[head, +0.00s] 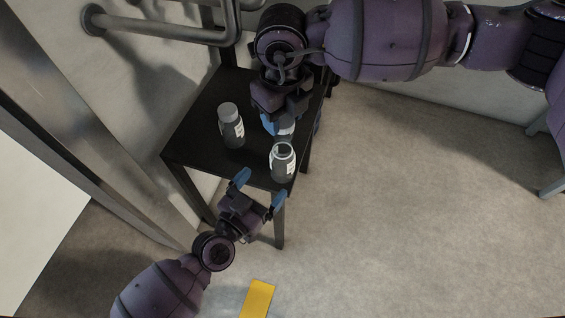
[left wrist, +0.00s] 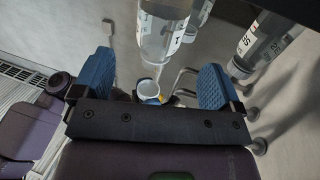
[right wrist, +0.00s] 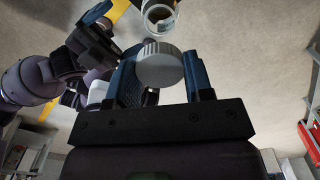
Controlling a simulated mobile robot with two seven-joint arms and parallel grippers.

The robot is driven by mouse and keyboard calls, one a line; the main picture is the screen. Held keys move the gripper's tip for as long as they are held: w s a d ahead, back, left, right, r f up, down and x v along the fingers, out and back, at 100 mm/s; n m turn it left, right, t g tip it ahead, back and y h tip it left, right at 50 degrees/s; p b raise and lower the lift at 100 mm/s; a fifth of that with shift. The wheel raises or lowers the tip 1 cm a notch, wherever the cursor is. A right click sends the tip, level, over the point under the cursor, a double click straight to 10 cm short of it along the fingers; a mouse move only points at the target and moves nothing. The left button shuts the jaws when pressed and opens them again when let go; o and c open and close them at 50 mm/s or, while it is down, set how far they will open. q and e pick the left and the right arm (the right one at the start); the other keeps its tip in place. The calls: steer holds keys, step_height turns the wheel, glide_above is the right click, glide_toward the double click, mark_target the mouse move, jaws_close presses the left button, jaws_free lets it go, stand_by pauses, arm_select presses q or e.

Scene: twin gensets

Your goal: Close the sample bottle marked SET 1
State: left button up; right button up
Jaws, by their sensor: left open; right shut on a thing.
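An open, clear sample bottle (head: 283,163) with dark contents stands upright near the front corner of the black table; its open mouth also shows in the right wrist view (right wrist: 158,17). A second bottle (head: 231,125), with a grey cap on, stands behind it to the left. I cannot read for sure which is SET 1. My right gripper (head: 281,122) is shut on a pale ribbed cap (right wrist: 160,64), behind the open bottle and apart from it. The cap's hollow underside shows in the left wrist view (left wrist: 149,88). My left gripper (head: 258,188) is open and empty, just in front of the open bottle.
The small black table (head: 190,140) has bare room at its left. A grey pipe (head: 160,28) runs along the wall behind it. A yellow strip (head: 258,298) lies on the floor.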

arm_select(q)
steer(key=x, duration=0.8)
steer(key=shift+w+d, duration=0.15)
steer(key=shift+w, duration=0.15)
steer(key=c, duration=1.4)
steer(key=shift+o, duration=0.2)
arm_select(e)
glide_above(283, 141)
steer(key=s, duration=0.2)
steer(key=shift+w+f, duration=0.15)
steer(key=shift+f, duration=2.35)
steer(key=shift+f, duration=0.15)
steer(key=shift+a+f, duration=0.1)
steer(key=shift+f, duration=0.65)
steer(key=shift+f, duration=0.55)
